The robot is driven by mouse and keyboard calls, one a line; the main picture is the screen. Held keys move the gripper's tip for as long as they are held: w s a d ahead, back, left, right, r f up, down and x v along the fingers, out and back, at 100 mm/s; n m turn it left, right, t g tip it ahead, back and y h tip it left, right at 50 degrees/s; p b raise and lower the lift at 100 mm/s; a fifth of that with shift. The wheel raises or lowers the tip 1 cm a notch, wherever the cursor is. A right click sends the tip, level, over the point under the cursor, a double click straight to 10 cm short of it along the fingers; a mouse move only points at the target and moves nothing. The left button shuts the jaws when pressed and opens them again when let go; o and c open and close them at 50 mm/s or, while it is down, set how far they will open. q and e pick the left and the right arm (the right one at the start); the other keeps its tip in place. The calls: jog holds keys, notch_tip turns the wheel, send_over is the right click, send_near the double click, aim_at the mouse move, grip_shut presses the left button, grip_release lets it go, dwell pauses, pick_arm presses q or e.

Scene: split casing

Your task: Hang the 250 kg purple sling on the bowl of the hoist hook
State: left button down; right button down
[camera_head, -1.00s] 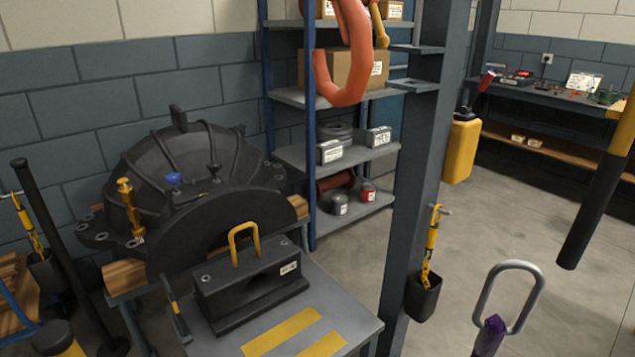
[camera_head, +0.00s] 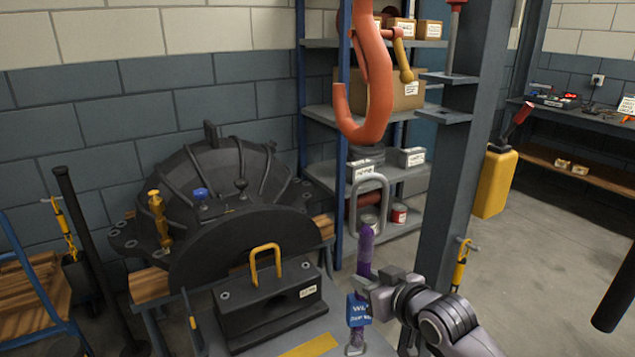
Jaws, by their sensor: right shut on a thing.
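The orange hoist hook (camera_head: 372,105) hangs at the upper middle, its curved bowl low and opening to the left. The purple sling (camera_head: 365,250) hangs upright below the hook, with a grey oblong link (camera_head: 370,182) at its top and a blue tag (camera_head: 358,311) lower down. The link's top shows under the bowl, apart from it in the picture; the depth between them is hard to tell. My right gripper (camera_head: 364,283) is shut on the purple sling below the link. My left gripper is out of view.
A yellow latch lever (camera_head: 403,62) sits beside the hook. A steel column (camera_head: 462,170) stands right of the sling. A dark domed casing (camera_head: 215,170) and a black block with a yellow handle (camera_head: 268,308) are at left. Shelves (camera_head: 322,115) stand behind the hook.

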jog(key=w+a+r+n+g+y, duration=0.1)
jog(key=w+a+r, duration=0.15)
jog(key=r, duration=0.35)
jog(key=w+a+r+n+g+y+p, duration=0.1)
jog(key=a+r+n, duration=0.1)
jog(key=a+r, duration=0.25)
jog(key=w+a+r+n+g+y, duration=0.1)
jog(key=w+a+r, duration=0.15)
jog(key=r, duration=0.35)
jog(key=shift+y, duration=0.3)
jog(key=s+d, duration=0.1)
jog(key=s, duration=0.2)
jog(key=s+d, duration=0.1)
jog(key=s, duration=0.1)
jog(key=shift+d+r, duration=0.3)
jog(key=shift+d, duration=0.05)
jog(key=shift+s+d, duration=0.3)
jog(key=shift+s, duration=0.1)
jog(key=shift+p, duration=0.45)
